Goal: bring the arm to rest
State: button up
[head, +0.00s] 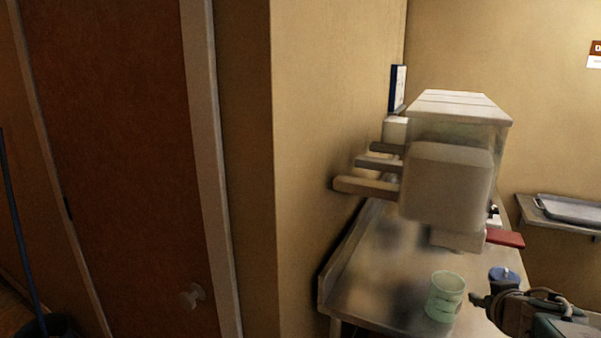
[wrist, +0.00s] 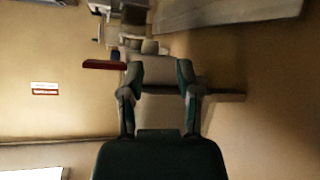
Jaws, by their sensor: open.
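My gripper (head: 480,300) shows at the lower right of the head view, with my arm entering from the corner. It points left, close to a pale green cup (head: 446,297) on the metal counter (head: 385,265); I cannot tell the gap between them. In the wrist view my gripper (wrist: 156,70) has its two fingers spread apart. Nothing is held between them; a pale box-like container (wrist: 160,72) shows beyond the gap.
A wall-mounted dispenser or bin (head: 448,185) juts out above the counter. A red item (head: 505,238) and a blue lid (head: 503,275) are near the counter's right side. A tray (head: 570,208) lies on a shelf at right. A brown door (head: 115,150) fills the left.

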jog(key=s+a+r+m+h, duration=0.2)
jog(key=a+r+h, duration=0.1)
jog(key=a+r, duration=0.15)
jog(key=s+a+f+n+g+y, duration=0.1)
jog(key=s+a+f+g+y, duration=0.1)
jog(key=s+a, duration=0.4)
jog(key=s+a+f+n+g+y, duration=0.2)
jog(key=s+a, duration=0.4)
jog(key=a, duration=0.6)
notch_tip(320, 180, down, 3)
jog(key=shift+s+a+r+g+y, duration=0.1)
jog(key=shift+s+a+g+y, duration=0.25)
jog(key=shift+g+y, duration=0.65)
jog(key=shift+w, duration=0.1)
